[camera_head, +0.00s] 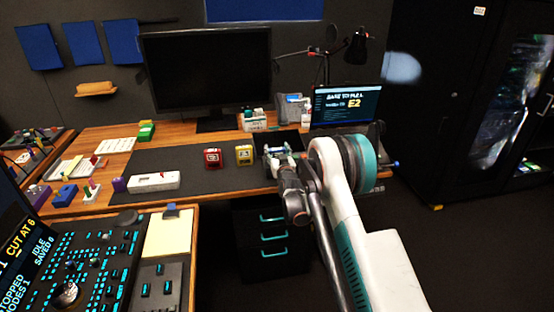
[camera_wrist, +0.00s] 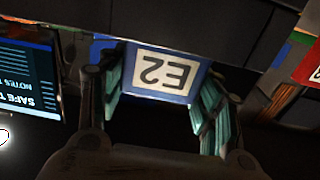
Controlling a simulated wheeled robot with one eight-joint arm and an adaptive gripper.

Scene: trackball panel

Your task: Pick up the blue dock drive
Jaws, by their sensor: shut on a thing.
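The blue dock drive (camera_wrist: 165,73) shows in the wrist view as a blue block with a white label reading E2, upside down in the picture. My gripper (camera_wrist: 162,88) has its teal finger pads on both sides of the block and is shut on it. In the head view my gripper (camera_head: 279,153) is over the right part of the desk, right of the yellow block. The drive is mostly hidden there by my gripper and arm. I cannot tell whether it is clear of the surface beneath.
A red block (camera_head: 213,158) and a yellow block (camera_head: 244,155) stand on the dark mat (camera_head: 190,160) to the left. A laptop (camera_head: 346,104) displaying E2 and a lamp (camera_head: 357,48) are behind my gripper. A large monitor (camera_head: 207,70) stands at the back.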

